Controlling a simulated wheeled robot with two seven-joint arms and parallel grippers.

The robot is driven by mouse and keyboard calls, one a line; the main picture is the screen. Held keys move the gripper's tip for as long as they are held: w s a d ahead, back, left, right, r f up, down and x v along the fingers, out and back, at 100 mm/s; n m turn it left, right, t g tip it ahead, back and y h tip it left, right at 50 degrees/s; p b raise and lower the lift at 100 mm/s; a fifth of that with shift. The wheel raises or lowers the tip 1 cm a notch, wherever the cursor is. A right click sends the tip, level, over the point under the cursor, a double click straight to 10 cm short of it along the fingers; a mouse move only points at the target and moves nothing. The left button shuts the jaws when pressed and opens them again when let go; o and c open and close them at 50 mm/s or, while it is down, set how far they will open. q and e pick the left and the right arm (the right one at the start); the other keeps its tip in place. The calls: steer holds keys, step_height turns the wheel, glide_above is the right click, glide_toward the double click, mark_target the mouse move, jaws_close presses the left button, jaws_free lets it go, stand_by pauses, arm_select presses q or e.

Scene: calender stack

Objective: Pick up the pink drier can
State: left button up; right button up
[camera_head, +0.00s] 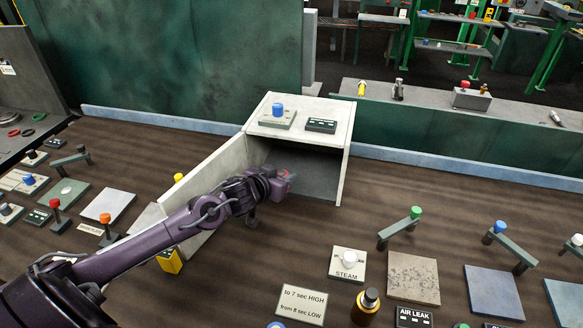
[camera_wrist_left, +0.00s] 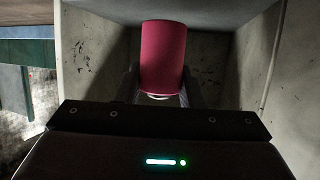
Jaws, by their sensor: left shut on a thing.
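The pink drier can (camera_wrist_left: 163,52) is upright in the middle of the left wrist view, between my left gripper's two dark fingers. Only a little pink-red shows at the gripper's tip in the head view, the rest being hidden by the gripper. My left gripper (camera_head: 283,184) reaches into the open front of a grey box-like housing (camera_head: 343,160) and is shut on the can. A pale rim shows at the can's lower end. Whether the can touches the housing floor cannot be told. My right gripper is not in view.
The housing's walls stand close around the can, and its open side panel (camera_head: 218,172) lies along my left arm. A blue knob (camera_head: 278,110) sits on top. Levers, knobs and plates, including the STEAM plate (camera_head: 347,264), cover the brown panel in front.

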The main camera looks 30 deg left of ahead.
arm_select(q)
steer(key=s, duration=0.9)
